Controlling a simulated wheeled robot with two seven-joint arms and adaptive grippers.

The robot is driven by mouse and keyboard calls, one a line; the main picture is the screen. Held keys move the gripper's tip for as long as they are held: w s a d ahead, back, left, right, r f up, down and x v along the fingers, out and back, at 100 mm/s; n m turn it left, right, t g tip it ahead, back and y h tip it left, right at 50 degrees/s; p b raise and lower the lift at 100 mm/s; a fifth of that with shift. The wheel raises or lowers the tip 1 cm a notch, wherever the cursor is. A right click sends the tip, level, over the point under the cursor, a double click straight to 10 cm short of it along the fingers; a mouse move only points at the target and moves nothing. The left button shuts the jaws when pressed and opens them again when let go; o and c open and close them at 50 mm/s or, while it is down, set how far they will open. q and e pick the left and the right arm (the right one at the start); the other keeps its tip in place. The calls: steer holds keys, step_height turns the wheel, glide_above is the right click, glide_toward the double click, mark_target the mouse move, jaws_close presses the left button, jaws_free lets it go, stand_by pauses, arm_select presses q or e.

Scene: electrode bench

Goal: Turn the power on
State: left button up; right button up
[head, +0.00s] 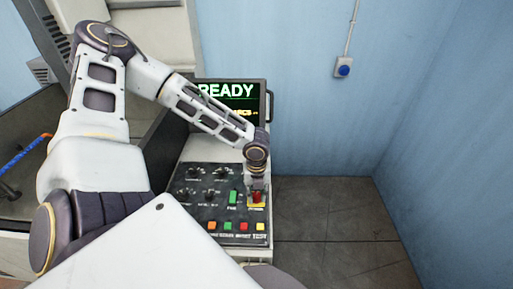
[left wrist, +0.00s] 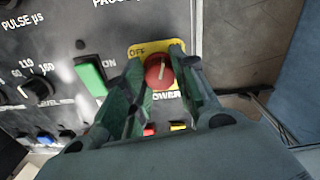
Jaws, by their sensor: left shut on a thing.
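The red power knob (head: 256,197) sits on a yellow plate at the right side of the black control panel (head: 180,211). In the left wrist view the knob (left wrist: 158,72) has a pale pointer line, which runs roughly up the picture. The word OFF is at the plate's upper left (left wrist: 137,52), and part of the word POWER shows below the knob. The rest of the plate's lettering is hidden by the fingers. My left gripper (head: 256,184) comes down on the knob from above, its two fingers shut on either side of it. My right gripper is out of view.
A green switch (left wrist: 91,78) marked ON is left of the knob. Several dials and a row of small coloured buttons (head: 228,226) share the panel. A screen (head: 228,91) reading READY stands behind. Open floor (head: 330,230) lies to the right.

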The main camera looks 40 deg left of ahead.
mark_target(257, 195)
arm_select(q)
steer(key=shift+m+p, duration=0.4)
steer(key=shift+m, duration=1.7)
steer(key=o, duration=1.1)
steer(key=shift+c, duration=0.2)
steer(key=shift+r, duration=0.15)
step_height(257, 195, up, 12)
steer(key=shift+d+f, duration=0.1)
steer(key=shift+f, duration=0.15)
